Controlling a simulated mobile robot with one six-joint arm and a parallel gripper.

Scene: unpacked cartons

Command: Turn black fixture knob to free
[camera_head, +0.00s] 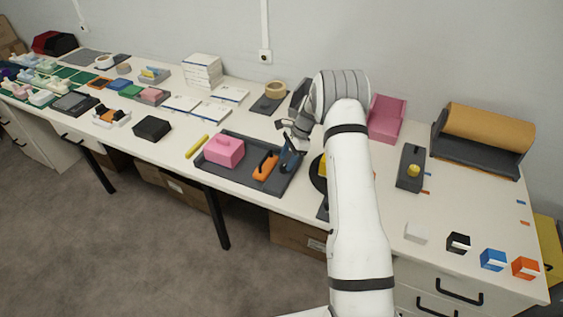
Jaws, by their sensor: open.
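A black fixture (408,183) stands on the table to the right of my arm. It has a yellow knob (413,170) on its top. Which way the knob is turned is too small to tell. A second dark round thing with a yellow part (322,168) sits just left of my arm and is mostly hidden by it. My gripper (288,131) is open, over the back right corner of the dark tray, well left of the black fixture and apart from it. My white arm stands between them in the picture.
The dark tray (213,178) holds a pink block (224,149), an orange-handled tool (266,166) and a dark blue thing (291,155). A pink bin (386,119) and a brown roll (488,124) stand behind the fixture. Several small cubes line the front right edge.

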